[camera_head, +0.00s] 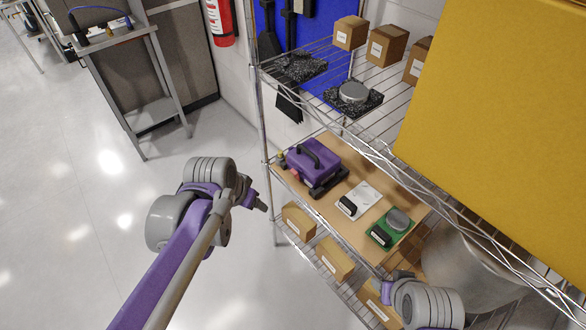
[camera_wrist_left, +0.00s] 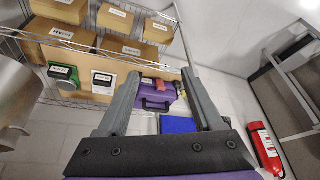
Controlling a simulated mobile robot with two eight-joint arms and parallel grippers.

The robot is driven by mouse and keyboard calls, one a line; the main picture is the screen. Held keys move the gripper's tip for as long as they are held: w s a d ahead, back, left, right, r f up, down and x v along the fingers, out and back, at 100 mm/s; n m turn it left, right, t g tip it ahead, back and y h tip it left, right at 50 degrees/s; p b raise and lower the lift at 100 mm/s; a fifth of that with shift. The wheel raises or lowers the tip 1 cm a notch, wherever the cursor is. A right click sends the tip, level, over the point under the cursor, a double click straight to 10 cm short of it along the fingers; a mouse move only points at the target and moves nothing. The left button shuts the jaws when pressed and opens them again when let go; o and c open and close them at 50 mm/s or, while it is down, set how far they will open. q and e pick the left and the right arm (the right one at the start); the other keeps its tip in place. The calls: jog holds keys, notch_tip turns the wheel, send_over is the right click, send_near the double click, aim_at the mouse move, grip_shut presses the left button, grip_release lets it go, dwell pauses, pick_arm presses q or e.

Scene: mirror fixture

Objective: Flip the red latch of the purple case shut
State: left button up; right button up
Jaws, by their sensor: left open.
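A white device (camera_head: 358,200) and a green device (camera_head: 391,228) share the board (camera_head: 335,212) with the case. Wire shelves with cardboard boxes (camera_head: 387,45) lie above and below. A shelf post (camera_head: 262,125) stands left of the case.

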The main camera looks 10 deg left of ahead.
pick_arm(q)
jog(key=w+d+f+m+h, duration=0.1)
jog(key=w+d+m, duration=0.15)
jog(key=w, duration=0.95)
jog(key=m+g+b, duration=0.1)
jog(key=m, duration=0.2)
send_near(293, 172)
jog(key=shift+n+h, duration=0.25)
jog(key=shift+h, duration=0.15)
jog(key=x, duration=0.9)
jog(key=shift+w+a, duration=0.1)
jog(key=shift+a, duration=0.2)
